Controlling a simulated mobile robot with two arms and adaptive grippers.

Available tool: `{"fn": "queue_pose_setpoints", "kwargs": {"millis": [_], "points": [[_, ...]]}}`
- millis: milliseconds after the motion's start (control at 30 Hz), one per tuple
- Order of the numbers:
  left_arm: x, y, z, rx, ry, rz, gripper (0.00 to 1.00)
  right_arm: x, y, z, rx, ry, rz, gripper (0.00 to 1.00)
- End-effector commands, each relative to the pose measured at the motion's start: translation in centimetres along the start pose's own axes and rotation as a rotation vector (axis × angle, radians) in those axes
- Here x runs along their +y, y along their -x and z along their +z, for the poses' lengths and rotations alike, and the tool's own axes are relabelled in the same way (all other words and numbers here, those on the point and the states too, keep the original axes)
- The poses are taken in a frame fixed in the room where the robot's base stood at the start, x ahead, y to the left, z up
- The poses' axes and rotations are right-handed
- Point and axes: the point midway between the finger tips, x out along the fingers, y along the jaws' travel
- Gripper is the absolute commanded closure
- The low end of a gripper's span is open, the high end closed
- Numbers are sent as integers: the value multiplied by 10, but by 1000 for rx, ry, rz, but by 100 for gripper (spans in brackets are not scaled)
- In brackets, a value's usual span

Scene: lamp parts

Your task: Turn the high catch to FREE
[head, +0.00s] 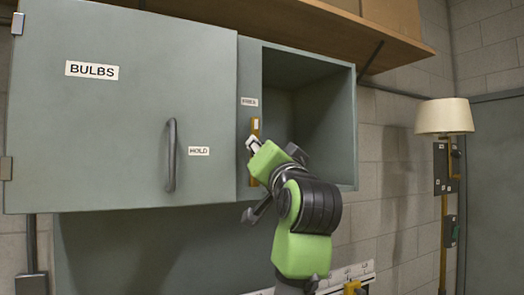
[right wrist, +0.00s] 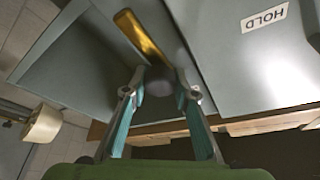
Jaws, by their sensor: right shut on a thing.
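The high catch (head: 255,127) is a brass-coloured lever on the narrow grey panel between the cabinet door and the open compartment. It stands roughly upright in the head view, and its brass bar (right wrist: 140,34) also shows in the right wrist view. A small label (head: 249,102), probably FREE, is above it; a HOLD label (head: 199,151) is to its left on the door. My right gripper (head: 252,145) is shut on the catch, with its fingertips (right wrist: 163,80) around one part of the bar. The gripper hides the catch's middle. My left gripper is out of view.
The grey door (head: 110,110) marked BULBS has a dark vertical handle (head: 171,155) left of the catch. The open compartment (head: 315,110) on the right looks empty. A wooden shelf (head: 300,27) runs above, and a lamp (head: 444,116) stands at the right.

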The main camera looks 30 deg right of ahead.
Motion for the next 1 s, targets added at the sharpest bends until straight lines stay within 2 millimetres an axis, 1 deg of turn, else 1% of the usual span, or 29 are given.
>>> {"fn": "queue_pose_setpoints", "kwargs": {"millis": [33, 267, 300, 333, 367, 667, 767, 867, 1000], "points": [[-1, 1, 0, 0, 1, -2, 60, -2, 0, -4, 10, -5, -4, 100], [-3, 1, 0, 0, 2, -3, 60, -2, 0, -5, 11, -5, -4, 100], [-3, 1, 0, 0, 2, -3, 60, -2, 0, -5, 11, -5, -5, 66], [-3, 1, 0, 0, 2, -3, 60, -2, 0, -5, 11, -4, -5, 58], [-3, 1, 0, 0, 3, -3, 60, -2, 0, -5, 11, -4, -4, 56], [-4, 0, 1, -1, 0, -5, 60, -1, 0, -2, 5, -2, -2, 56], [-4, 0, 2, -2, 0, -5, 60, -1, 4, -1, 4, -1, -2, 56], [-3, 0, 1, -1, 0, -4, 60, -1, 14, -2, 5, -2, -3, 56], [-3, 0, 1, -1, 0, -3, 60, -1, 40, -2, 7, -3, -4, 56]]}}
